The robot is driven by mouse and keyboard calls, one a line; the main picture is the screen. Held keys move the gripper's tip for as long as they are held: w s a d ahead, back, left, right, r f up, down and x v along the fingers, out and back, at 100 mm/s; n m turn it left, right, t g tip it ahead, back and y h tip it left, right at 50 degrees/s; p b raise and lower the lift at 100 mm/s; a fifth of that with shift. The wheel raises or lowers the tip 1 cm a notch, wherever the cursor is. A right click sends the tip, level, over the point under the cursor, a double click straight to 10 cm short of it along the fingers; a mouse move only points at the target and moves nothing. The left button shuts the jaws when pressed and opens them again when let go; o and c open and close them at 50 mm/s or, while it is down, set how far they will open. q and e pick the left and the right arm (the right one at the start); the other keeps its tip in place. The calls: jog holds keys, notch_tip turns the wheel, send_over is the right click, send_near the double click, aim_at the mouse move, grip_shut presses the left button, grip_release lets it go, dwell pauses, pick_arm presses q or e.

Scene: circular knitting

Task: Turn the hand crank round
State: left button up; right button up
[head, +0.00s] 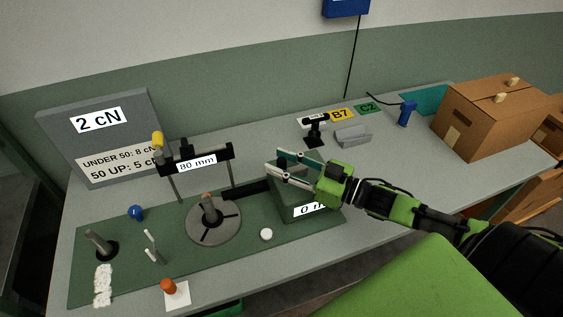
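No hand crank can be told for certain. A round grey disc (228,232) with dark slots lies on the green mat (195,262). A short upright grey post with a brown top (209,208) stands on the disc. Behind it stands a dark frame (219,157) on two legs, labelled 80 mm. My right gripper (276,162) is above a dark green box (292,205), to the right of the frame and apart from the disc. Its two fingers are spread, with nothing seen between them. The gripper and arm hide part of the box. My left gripper is not in view.
A grey sign (132,100) stands at the back left. On the mat are a blue knob (135,212), a dark post (98,243) and a white round piece (266,234). An orange knob (168,286) sits at the front. A cardboard box (485,125) stands at the right.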

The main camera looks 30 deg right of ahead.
jog(key=v, duration=1.2)
dwell(0.3)
